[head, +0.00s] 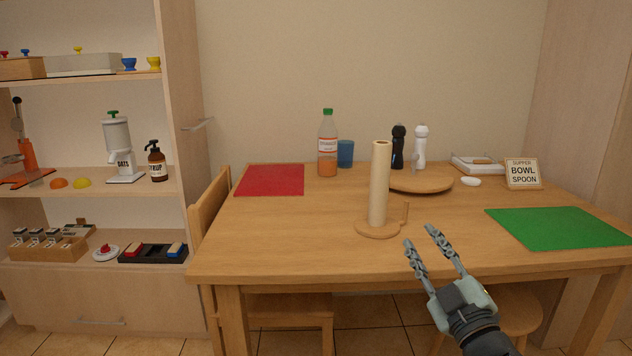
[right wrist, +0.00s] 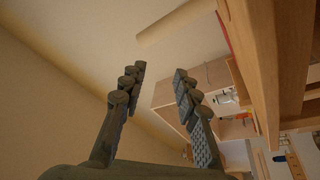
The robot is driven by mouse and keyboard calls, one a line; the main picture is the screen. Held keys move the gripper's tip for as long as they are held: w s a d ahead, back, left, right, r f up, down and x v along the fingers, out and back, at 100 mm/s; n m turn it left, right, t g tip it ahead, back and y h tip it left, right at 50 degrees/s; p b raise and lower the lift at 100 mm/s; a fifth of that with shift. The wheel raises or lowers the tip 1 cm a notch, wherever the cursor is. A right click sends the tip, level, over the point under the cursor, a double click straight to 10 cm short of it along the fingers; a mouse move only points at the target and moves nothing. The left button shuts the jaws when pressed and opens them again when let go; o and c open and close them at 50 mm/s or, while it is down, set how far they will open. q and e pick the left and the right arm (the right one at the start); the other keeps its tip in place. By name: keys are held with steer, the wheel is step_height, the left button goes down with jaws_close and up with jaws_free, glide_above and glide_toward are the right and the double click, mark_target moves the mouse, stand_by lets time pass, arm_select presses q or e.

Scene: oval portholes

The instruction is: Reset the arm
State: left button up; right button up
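My right gripper (head: 428,243) is in the head view, in front of the table's front edge at the lower right. Its two fingers are apart with nothing between them. The right wrist view also shows its open, empty fingers (right wrist: 158,82). A wooden roll holder (head: 379,190) stands upright on the table, up and to the left of the fingertips, apart from them. My left gripper is in neither view.
The wooden table (head: 300,235) carries a red mat (head: 270,179), a green mat (head: 560,227), an orange bottle (head: 328,150), a round wooden board (head: 420,184) and a sign (head: 523,174). A stool (head: 510,310) and a chair (head: 212,212) stand close. The table's front left is clear.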

steer(key=s+d+f+m+g+h, duration=0.2)
steer(key=s+d+f+g, duration=0.1)
steer(key=f, duration=0.5)
steer(key=s+d+f+m+g+h, duration=0.2)
steer(key=f+m, duration=0.1)
steer(key=f, duration=0.5)
steer(key=s+d+f+m+g+h, duration=0.2)
steer(key=s+d+f+g, duration=0.1)
steer(key=f, duration=0.5)
steer(key=s+f+m+g, duration=0.2)
steer(key=s+f+g, duration=0.7)
steer(key=s+f, duration=0.7)
steer(key=s, duration=0.5)
steer(key=shift+a+f+m, duration=0.15)
steer(key=shift+f+m, duration=0.25)
